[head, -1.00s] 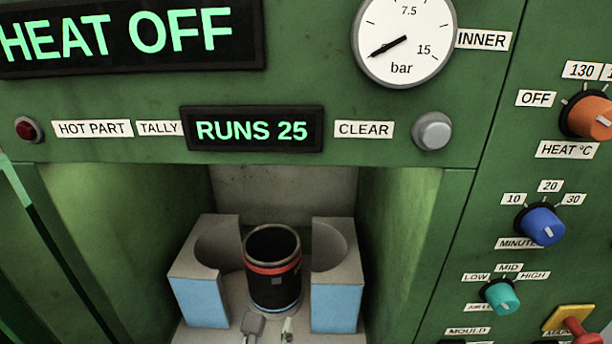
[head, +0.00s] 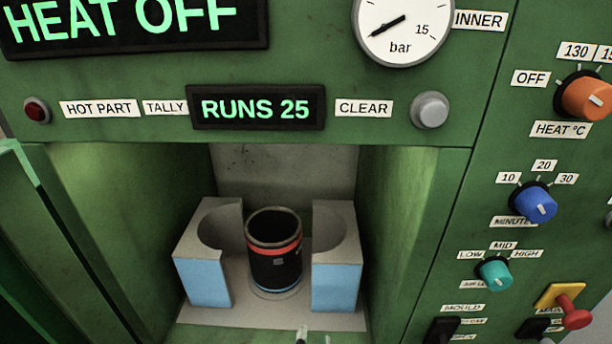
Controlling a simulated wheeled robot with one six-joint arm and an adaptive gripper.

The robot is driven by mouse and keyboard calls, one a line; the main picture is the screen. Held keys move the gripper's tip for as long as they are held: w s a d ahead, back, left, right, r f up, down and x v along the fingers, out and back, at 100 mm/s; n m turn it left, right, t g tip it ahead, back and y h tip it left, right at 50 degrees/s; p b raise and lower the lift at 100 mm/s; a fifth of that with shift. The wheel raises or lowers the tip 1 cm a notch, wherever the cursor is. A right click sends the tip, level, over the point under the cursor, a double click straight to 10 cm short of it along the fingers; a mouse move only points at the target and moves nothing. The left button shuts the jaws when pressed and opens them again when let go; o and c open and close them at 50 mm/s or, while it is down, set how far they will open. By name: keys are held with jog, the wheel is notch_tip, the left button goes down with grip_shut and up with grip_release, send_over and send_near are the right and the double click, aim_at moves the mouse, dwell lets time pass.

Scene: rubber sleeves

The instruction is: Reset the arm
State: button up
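What look like the tips of my gripper (head: 314,338) just show at the bottom edge of the head view, in front of the press opening. Two small tips show with a narrow gap between them; the rest of the gripper and the arm is out of frame. I cannot tell how far it is open. A black sleeve (head: 274,265) with a red band stands upright between two grey and blue mould halves (head: 208,285) (head: 336,287), which are apart. My gripper tips are nearer than the sleeve and not seen touching it.
The green press walls (head: 408,230) enclose the recess on both sides. A panel with knobs (head: 535,205) and a red-handled lever (head: 574,315) is at right. Displays read HEAT OFF (head: 130,22) and RUNS 25 (head: 256,108); a gauge (head: 403,25) needle points low.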

jog(key=s+d+f+m+y, duration=0.2)
jog(key=s+d+f+m, duration=0.9)
jog(key=s+m, duration=0.15)
jog(key=s+d+r+m+h, duration=0.1)
jog(key=s+d+r+m, duration=0.1)
jog(key=s+m, duration=0.6)
jog(key=s+d+r+m+t, duration=0.1)
jog(key=s+d+m, duration=0.3)
jog(key=s+m, duration=0.5)
jog(key=shift+s+r+h, duration=0.4)
jog(key=shift+s+r, duration=0.25)
jog(key=shift+r, duration=0.1)
jog(key=shift+m, duration=0.25)
